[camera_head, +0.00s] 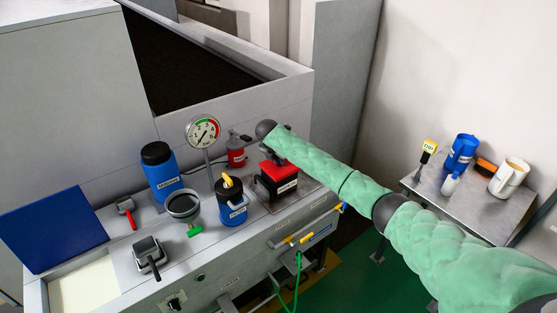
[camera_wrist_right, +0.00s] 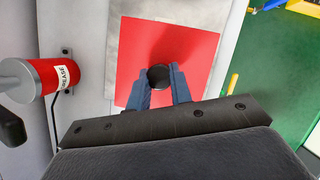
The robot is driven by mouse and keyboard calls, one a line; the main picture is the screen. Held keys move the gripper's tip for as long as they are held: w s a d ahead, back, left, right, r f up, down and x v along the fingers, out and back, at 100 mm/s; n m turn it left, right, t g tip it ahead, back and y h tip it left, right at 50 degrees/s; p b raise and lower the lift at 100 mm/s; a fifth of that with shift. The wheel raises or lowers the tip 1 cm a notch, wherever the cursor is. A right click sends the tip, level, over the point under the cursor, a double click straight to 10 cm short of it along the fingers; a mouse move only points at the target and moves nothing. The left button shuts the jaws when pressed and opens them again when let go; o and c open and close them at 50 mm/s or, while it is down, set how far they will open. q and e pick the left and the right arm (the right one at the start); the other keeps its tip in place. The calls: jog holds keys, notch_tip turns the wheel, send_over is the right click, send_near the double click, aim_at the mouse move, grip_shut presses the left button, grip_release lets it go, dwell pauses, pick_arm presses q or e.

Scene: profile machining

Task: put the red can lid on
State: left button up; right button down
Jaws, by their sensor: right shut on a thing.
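My right gripper (camera_wrist_right: 159,84) is shut on the black knob of the red can lid (camera_wrist_right: 194,54), a flat red square in the right wrist view. In the head view the gripper (camera_head: 270,155) is small and dark, right above the can. The lid hides the can's top in the wrist view. I cannot tell whether the lid touches the can. My left gripper is not in view.
Left of the red can stand a dark blue can (camera_head: 231,208) with a yellow top, a pressure gauge (camera_head: 204,132), a red grease container (camera_head: 236,155), a funnel (camera_head: 184,206) and a blue bottle (camera_head: 161,170). A side table (camera_head: 472,205) with several items is at right.

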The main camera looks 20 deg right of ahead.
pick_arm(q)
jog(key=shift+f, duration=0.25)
pick_arm(e)
jog(key=shift+f, duration=0.9)
jog(key=c, duration=1.2)
grip_release()
jog(key=shift+o, duration=0.2)
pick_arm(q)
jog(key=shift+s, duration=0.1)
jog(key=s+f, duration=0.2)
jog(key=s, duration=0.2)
pick_arm(e)
jog(key=shift+r+b, duration=0.1)
jog(key=shift+b, duration=0.25)
jog(key=b+v, duration=0.3)
jog(key=v, duration=0.3)
jog(key=shift+s+a+r, duration=0.1)
jog(key=shift+a+r, duration=0.1)
jog(key=shift+r, duration=0.15)
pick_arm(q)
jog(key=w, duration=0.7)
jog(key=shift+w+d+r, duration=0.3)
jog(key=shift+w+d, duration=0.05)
pick_arm(e)
jog(key=shift+s+a+r, duration=0.1)
jog(key=shift+s+r, duration=0.05)
jog(key=shift+r, duration=0.25)
